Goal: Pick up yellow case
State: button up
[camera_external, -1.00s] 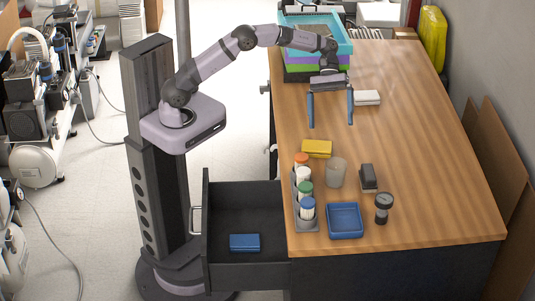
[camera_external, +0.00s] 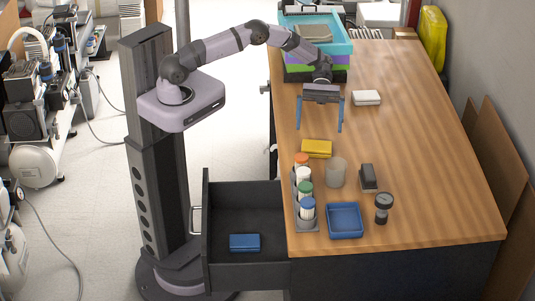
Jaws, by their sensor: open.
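The yellow case (camera_external: 316,149) is a small flat box lying on the wooden table, left of the table's middle. My gripper (camera_external: 319,130) is open and points downward, with its two blue fingers spread wide. In this view the fingertips are just beyond the case, on its far side, and nothing is between them. Whether they are at the case's height cannot be told.
A rack of capped bottles (camera_external: 305,203), a clear cup (camera_external: 336,172), a dark block (camera_external: 368,177), a blue tray (camera_external: 345,220) and a gauge (camera_external: 382,207) stand nearer. A white box (camera_external: 366,97) lies right of my gripper. Stacked crates (camera_external: 346,48) stand behind. An open drawer holds a blue case (camera_external: 244,242).

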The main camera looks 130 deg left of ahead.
aim_at(317, 144)
jog(key=shift+p+x, duration=1.9)
jog(key=shift+x, duration=1.25)
jog(key=shift+w+d+f, duration=0.15)
jog(key=shift+d, duration=0.3)
jog(key=c, duration=1.2)
